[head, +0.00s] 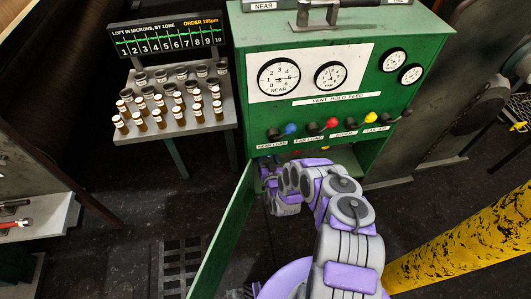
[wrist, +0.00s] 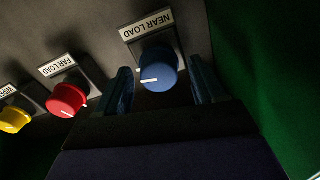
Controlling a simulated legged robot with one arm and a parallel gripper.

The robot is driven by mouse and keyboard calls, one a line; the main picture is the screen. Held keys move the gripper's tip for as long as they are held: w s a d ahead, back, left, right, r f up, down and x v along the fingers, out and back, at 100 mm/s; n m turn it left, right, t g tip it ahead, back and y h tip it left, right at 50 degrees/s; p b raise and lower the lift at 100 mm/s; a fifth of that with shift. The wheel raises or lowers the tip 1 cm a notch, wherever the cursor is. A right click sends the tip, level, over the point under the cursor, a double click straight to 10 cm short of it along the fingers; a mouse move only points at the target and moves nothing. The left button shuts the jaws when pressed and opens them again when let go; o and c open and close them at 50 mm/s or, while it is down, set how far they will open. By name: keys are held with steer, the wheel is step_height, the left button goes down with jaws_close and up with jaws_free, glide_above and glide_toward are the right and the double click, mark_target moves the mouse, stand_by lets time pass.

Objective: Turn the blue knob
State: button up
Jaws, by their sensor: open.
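In the wrist view, the blue knob (wrist: 159,66) is round, with a white pointer line toward its left side and a NEAR LOAD label above it. My gripper (wrist: 163,88) is open, with one dark finger on each side of the knob; I cannot tell whether either touches it. In the head view, my gripper (head: 268,168) is low at the left of the green cabinet's opening. A blue-ended black handle (head: 291,128) shows on the cabinet front above it. I cannot tell whether this is the same control.
A red knob (wrist: 66,97) and a yellow knob (wrist: 14,119) sit left of the blue one. The green cabinet (head: 437,45) has an open door (head: 222,235) left of my arm. A vial rack (head: 187,134) stands at left. A yellow post (head: 460,245) crosses the right.

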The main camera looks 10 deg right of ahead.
steer(key=c, duration=1.1)
steer(key=shift+o, duration=0.2)
steer(key=shift+n, duration=0.3)
steer(key=n, duration=0.5)
steer(key=shift+a, duration=0.1)
steer(key=shift+n, duration=2)
steer(key=o, duration=1.1)
steer(key=shift+c, duration=0.2)
